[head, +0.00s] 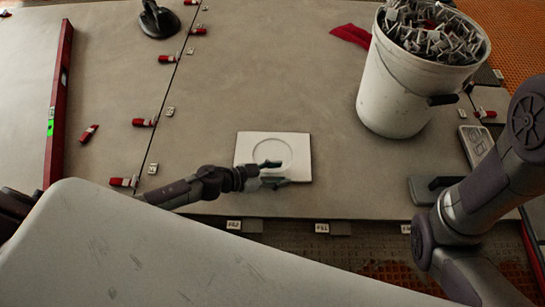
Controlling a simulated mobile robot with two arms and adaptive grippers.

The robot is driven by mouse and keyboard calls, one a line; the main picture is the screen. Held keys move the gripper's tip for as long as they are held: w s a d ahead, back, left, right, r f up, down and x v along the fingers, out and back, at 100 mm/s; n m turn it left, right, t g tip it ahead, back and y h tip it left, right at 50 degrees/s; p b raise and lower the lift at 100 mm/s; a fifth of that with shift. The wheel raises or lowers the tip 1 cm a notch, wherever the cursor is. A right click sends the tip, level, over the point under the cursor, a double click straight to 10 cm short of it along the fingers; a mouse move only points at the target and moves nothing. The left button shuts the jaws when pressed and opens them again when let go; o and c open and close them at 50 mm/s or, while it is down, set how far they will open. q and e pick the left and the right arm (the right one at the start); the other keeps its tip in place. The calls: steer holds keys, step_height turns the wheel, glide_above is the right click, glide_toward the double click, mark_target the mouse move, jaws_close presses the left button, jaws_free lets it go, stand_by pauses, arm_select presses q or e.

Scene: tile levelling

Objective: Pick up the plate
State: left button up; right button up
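The plate (271,151) is a pale square with a round recessed ring, lying flat on the large grey tile in the middle of the head view. My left gripper (283,173) reaches in from the left, over the plate's near right part, and hides some of its near edge. Its two dark fingers are spread apart with nothing seen between them. I cannot tell whether they touch the plate. My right arm shows at the right, but its gripper is out of view.
A white bucket (391,92) full of grey clips stands at the back right. A red spirit level (59,105) lies at the left. Red wedges and clips line the tile joint (165,98). A dark suction cup (158,20) sits at the back. Tile around the plate is clear.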

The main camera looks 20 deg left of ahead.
arm_select(q)
jaws_close()
stand_by(0.4)
